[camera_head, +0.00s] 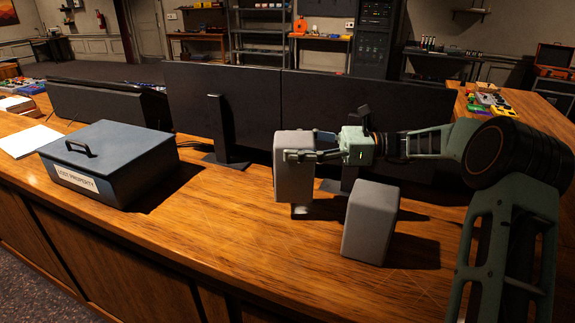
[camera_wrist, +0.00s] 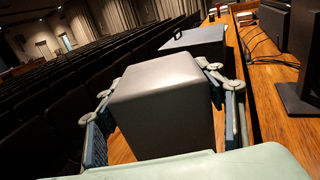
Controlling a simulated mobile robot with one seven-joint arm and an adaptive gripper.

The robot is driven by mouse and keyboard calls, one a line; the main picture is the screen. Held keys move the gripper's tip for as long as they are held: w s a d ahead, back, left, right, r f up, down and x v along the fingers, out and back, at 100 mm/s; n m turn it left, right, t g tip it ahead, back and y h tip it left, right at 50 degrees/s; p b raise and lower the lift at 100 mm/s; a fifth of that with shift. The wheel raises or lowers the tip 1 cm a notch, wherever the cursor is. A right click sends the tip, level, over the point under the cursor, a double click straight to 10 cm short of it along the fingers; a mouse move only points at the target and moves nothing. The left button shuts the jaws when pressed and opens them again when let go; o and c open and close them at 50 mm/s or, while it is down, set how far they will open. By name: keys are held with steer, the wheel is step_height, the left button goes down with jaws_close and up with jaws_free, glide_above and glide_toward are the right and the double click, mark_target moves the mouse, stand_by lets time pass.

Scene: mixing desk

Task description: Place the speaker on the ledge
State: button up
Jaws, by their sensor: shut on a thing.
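A grey box-shaped speaker (camera_head: 293,178) is held upright in my gripper (camera_head: 300,153), left of the arm and in front of the monitors. In the wrist view the same speaker (camera_wrist: 165,85) fills the middle, with one finger on each side. My gripper is shut on it. A small pale piece shows just under its base; I cannot tell whether the speaker touches anything below. A second grey speaker (camera_head: 368,222) stands upright on the wooden desk top (camera_head: 240,230), to the right and nearer. No separate ledge stands out clearly.
A dark lost-property box (camera_head: 110,165) with a handle sits on the desk at left. Two monitors (camera_head: 225,100) stand behind the held speaker. White paper (camera_head: 30,142) lies at far left. Desk between the box and the speakers is clear. Rows of seats (camera_wrist: 50,110) show in the wrist view.

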mark_target(289, 164)
steer(key=shift+s+a+f, duration=0.1)
steer(key=shift+a+f, duration=0.2)
steer(key=shift+f, duration=0.5)
steer(key=shift+s+a+f, duration=0.1)
steer(key=shift+a+f, duration=0.15)
steer(key=shift+f, duration=0.55)
steer(key=shift+a+f, duration=0.3)
steer(key=shift+f, duration=0.5)
steer(key=o, duration=2.1)
steer(key=shift+f, duration=0.15)
steer(key=shift+d, duration=0.2)
steer(key=d, duration=1.1)
steer(key=shift+w+d, duration=0.25)
steer(key=shift+d, duration=0.1)
steer(key=shift+a, duration=0.1)
